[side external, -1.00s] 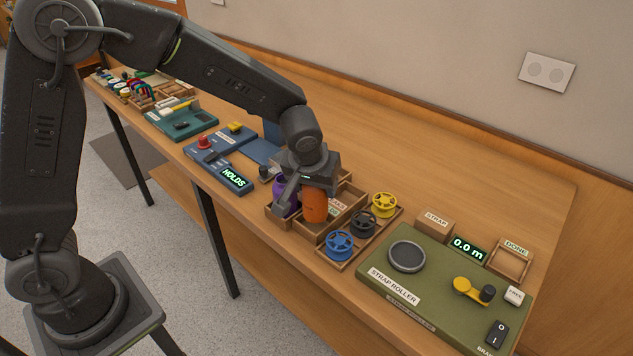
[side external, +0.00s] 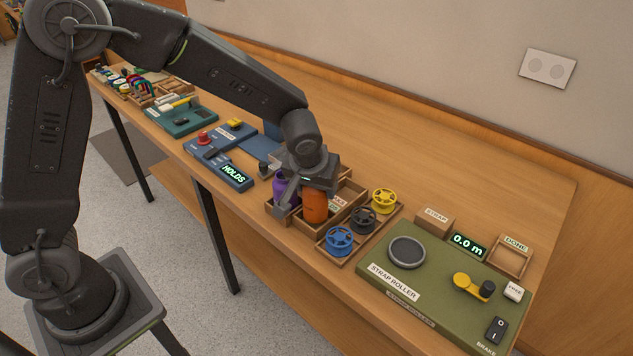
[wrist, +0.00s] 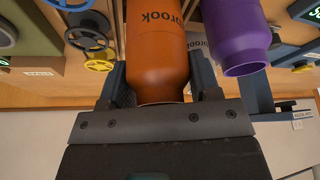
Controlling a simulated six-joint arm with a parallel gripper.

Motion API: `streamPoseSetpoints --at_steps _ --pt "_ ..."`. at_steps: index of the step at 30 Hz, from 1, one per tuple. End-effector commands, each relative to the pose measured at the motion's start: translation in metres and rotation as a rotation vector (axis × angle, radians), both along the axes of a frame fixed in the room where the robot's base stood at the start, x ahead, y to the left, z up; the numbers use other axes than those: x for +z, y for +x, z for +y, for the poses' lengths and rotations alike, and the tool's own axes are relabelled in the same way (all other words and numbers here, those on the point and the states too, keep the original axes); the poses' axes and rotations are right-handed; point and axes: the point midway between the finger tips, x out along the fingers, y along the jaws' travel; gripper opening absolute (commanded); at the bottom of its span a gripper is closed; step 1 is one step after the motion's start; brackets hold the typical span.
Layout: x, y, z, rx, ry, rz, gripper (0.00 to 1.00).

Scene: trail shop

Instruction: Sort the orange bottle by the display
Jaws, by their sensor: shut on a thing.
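The orange bottle (side external: 315,206) is upright between the jaws of my gripper (side external: 308,190), which is shut on it. In the wrist view the orange bottle (wrist: 158,50) fills the space between both fingers. It is over or in the right part of a wooden divided tray (side external: 335,222); whether its base touches the floor there is hidden. A purple bottle (side external: 281,188) stands in the left part, close to my finger, and also shows in the wrist view (wrist: 238,35). The display (side external: 234,174) on the blue panel reads HOLDS. A tray label (side external: 338,204) is partly covered.
Beyond is the green strap roller board (side external: 440,285), with a display (side external: 468,246) reading 0.0 m. The bench behind the tray is clear.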

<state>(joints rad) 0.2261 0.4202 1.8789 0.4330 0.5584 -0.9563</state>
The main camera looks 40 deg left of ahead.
Motion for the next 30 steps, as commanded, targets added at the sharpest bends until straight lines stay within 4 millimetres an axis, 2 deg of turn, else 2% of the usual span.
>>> streamPoseSetpoints --at_steps 21,30 --pt "-0.021 0.0 0.0 -0.001 0.0 0.001 0.28" --pt "-0.022 0.0 0.0 -0.001 0.0 0.0 0.28"
